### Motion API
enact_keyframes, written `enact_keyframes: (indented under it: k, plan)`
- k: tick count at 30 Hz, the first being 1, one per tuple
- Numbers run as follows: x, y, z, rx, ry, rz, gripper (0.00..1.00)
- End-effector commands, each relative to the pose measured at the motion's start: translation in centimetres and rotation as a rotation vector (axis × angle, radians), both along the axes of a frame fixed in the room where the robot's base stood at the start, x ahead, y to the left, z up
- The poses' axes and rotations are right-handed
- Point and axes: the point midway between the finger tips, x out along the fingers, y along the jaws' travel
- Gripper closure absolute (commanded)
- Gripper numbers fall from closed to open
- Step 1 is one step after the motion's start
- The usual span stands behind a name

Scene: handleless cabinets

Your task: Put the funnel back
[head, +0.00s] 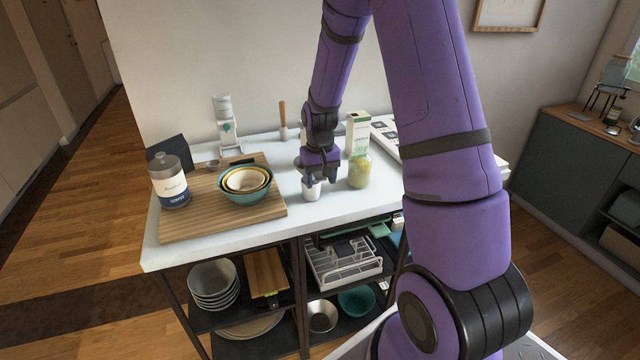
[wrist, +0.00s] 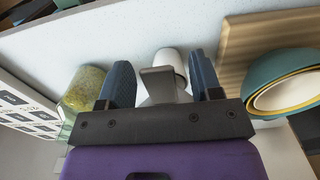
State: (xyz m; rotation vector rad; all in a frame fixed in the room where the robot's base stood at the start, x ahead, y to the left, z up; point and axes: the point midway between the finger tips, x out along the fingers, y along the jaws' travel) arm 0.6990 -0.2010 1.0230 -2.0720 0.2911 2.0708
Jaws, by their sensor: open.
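My gripper (head: 311,178) points down over the white counter, its jaws open. In the wrist view its two dark fingers (wrist: 167,82) stand apart. Between them is a grey flared piece (wrist: 158,84), which may be the funnel; I cannot tell for sure. Just beyond it is a small white rounded thing (wrist: 168,58), apparently the white cup-like thing (head: 312,191) below my gripper in the head view. Whether a finger touches either one is not clear. No other thing in view is clearly a funnel.
A jar of yellow-green contents (head: 359,172) and a carton (head: 357,132) stand close right of my gripper. To the left, a wooden board (head: 220,222) carries nested bowls (head: 246,183) and a lidded canister (head: 170,183). Open shelves below hold plates, a white rack (head: 343,265) and bowls.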

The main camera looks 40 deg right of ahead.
Motion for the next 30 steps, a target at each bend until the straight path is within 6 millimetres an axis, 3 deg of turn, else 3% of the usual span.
enact_keyframes:
  k: [6, 12, 26, 30]
  plan:
    - [0.1, 0.0, 4.3, -0.001, -0.005, 0.000, 0.41]
    - [0.1, 0.0, 7.4, -0.001, -0.004, 0.000, 0.41]
    - [-0.1, 0.2, 9.2, -0.001, -0.004, 0.003, 0.41]
    - [-1.0, 1.2, 11.5, -0.007, -0.033, 0.019, 0.41]
